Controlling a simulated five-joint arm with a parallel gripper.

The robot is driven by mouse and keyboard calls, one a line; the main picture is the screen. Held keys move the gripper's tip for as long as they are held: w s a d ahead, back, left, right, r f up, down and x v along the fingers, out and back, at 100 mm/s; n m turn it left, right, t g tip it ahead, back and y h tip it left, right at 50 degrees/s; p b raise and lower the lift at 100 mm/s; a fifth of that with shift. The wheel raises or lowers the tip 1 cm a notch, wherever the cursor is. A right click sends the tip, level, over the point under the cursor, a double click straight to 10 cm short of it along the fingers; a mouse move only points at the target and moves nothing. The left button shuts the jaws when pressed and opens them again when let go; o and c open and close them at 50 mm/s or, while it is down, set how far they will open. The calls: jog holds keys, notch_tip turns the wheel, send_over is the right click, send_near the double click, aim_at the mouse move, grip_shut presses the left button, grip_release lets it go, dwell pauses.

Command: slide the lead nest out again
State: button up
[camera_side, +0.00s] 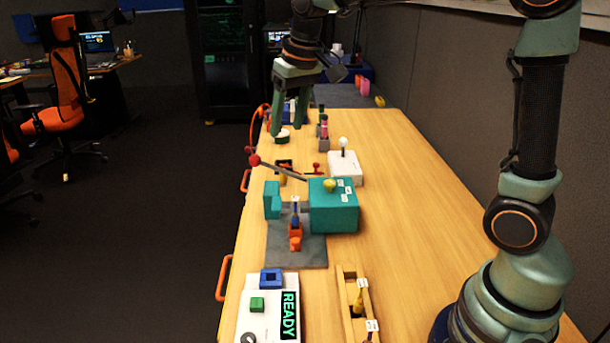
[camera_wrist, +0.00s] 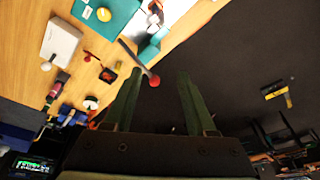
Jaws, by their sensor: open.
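A teal fixture (camera_side: 333,212) with a lever stands on a grey plate (camera_side: 312,254) on the bench. The lever ends in a red ball (camera_side: 254,160) that sticks out left. A small orange holder (camera_side: 295,236) with a dark blue part on top sits at the fixture's front; it looks like the lead nest, but I cannot be sure. My gripper (camera_side: 289,122) is open and empty, fingers pointing down, above the bench's far left and beyond the lever. In the wrist view, the red ball (camera_wrist: 154,80) shows between the fingertips, apart from them; the teal fixture (camera_wrist: 108,14) is at the top.
A white box with a READY display (camera_side: 289,315) and a green button (camera_side: 257,304) is at the front. A wooden tray (camera_side: 344,300) holds small yellow parts. A white box (camera_side: 345,168) with a knob stands behind the fixture. The bench's right side (camera_side: 400,200) is clear.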

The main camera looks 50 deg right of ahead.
jog(key=shift+w+d+r+t, duration=0.1)
jog(key=shift+d+r+t, duration=0.05)
jog(key=shift+r, duration=0.6)
jog(key=shift+d+r+t, duration=0.1)
jog(key=shift+r+t, duration=0.05)
jog(key=shift+r, duration=0.55)
jog(key=n+g, duration=0.1)
jog(key=g, duration=0.3)
send_near(296, 240)
notch_tip(296, 240, down, 8)
jog(key=shift+f, duration=0.25)
grip_shut()
jog(key=shift+r, duration=0.1)
